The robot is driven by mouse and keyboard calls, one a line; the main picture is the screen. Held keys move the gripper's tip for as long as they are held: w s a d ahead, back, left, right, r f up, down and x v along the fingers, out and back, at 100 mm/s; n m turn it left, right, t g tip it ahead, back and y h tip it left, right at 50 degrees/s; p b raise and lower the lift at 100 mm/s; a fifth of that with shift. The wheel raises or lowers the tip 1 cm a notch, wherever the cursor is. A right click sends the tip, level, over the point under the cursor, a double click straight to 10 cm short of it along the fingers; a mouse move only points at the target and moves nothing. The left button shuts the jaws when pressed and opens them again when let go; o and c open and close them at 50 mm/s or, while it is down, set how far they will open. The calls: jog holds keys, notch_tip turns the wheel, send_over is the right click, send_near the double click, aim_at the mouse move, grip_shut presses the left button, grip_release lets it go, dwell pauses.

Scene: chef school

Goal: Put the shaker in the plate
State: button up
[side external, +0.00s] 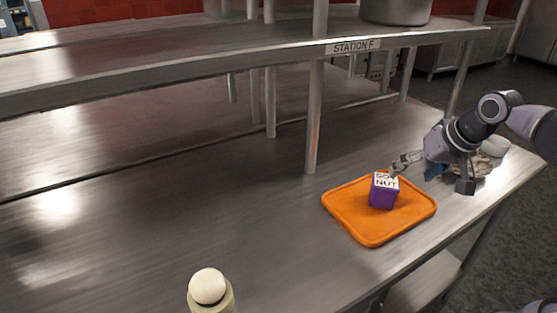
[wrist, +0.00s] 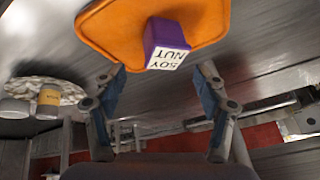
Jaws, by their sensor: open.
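A pale patterned plate (wrist: 72,92) lies at the left in the wrist view. A container with a yellow label (wrist: 48,101) and a white rounded item (wrist: 14,108) appear on or beside it; I cannot tell which. In the side view the plate (side external: 484,168) is partly hidden behind my gripper, with a white rounded item (side external: 495,146) near it. A cream, round-topped object that may be the shaker (side external: 209,289) stands at the bottom edge of the side view, cut off. My gripper (side external: 415,169) is open and empty; its blue-padded fingers (wrist: 162,68) point towards a purple box.
The purple SOY NUT box (side external: 384,193) sits on an orange tray (side external: 368,236), close to my gripper. A steel shelf (side external: 240,53) on posts (side external: 314,120) runs above the table.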

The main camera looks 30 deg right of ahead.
jog(key=s+a+f+n+t, duration=0.1)
jog(key=s+a+f+n, duration=0.3)
jog(key=n, duration=0.1)
jog(key=shift+a+f+n+y, duration=0.15)
jog(key=shift+a+n+y, duration=0.15)
jog(key=shift+n+y, duration=0.1)
